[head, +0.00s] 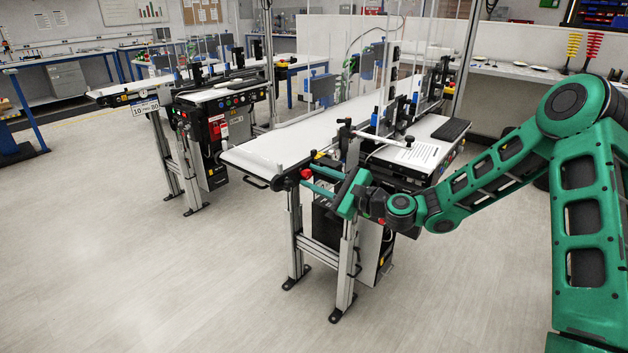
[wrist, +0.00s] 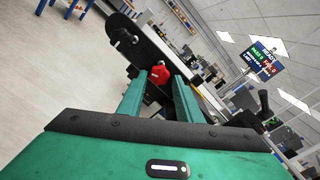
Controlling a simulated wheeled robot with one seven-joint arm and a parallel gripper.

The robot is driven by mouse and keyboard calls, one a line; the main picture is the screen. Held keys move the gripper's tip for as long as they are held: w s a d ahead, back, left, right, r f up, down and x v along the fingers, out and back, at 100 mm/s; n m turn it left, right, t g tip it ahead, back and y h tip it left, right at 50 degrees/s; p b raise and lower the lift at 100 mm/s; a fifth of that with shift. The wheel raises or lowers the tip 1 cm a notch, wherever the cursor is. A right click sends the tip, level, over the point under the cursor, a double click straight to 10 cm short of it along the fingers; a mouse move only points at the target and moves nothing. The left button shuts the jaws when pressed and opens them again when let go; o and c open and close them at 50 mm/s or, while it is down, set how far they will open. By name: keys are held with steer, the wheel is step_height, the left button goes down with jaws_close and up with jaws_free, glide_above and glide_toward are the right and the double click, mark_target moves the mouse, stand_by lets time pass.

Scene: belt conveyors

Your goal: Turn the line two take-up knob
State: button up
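A red knob (head: 306,173) sits at the near end of the closer conveyor (head: 262,150), on the side facing my arm. I cannot read which line it belongs to. My gripper (head: 311,178) is open, with its two green fingers pointing at the knob. In the wrist view the red knob (wrist: 159,75) shows between and just beyond the tips of the fingers (wrist: 157,88). The gap between the fingers is wider than the knob. I cannot tell whether the fingertips reach around it, and no contact is visible.
The conveyor's end roller (wrist: 122,36) lies just past the knob. Metal legs (head: 345,265) stand below my gripper. A second conveyor (head: 215,92) with a red-labelled control box stands to the left. A white side table (head: 405,155) holds a paper sheet. The floor in front is clear.

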steer(key=shift+s, duration=0.1)
steer(key=v, duration=1)
steer(key=shift+d, duration=0.3)
steer(key=shift+s, duration=0.15)
